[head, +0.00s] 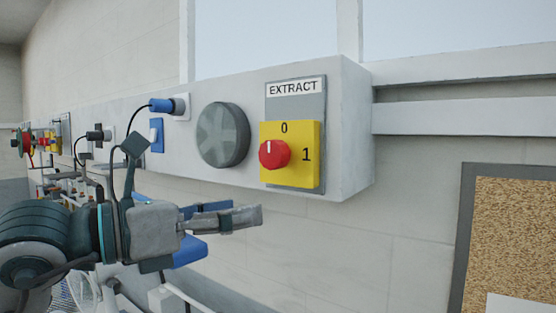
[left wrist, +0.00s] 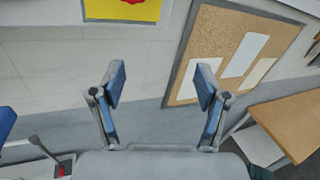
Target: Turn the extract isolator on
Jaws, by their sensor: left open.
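The extract isolator is a red knob (head: 274,154) on a yellow plate (head: 308,172) marked 0 and 1, under an EXTRACT label (head: 294,88). The white mark on the knob points up, toward the 0. In the left wrist view only the lower part of the yellow plate (left wrist: 115,10) shows at the top, with a bit of red at its upper edge. My left gripper (head: 258,215) is open and empty, below and slightly left of the knob, apart from it. It also shows in the left wrist view (left wrist: 160,85). My right gripper is not in view.
A round grey dial (head: 222,135), a blue switch (head: 156,135) and a blue plug (head: 168,105) sit left on the same white trunking. A cork board (head: 520,240) hangs at the right. A wooden table (left wrist: 290,120) shows in the left wrist view. The wall below the isolator is clear.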

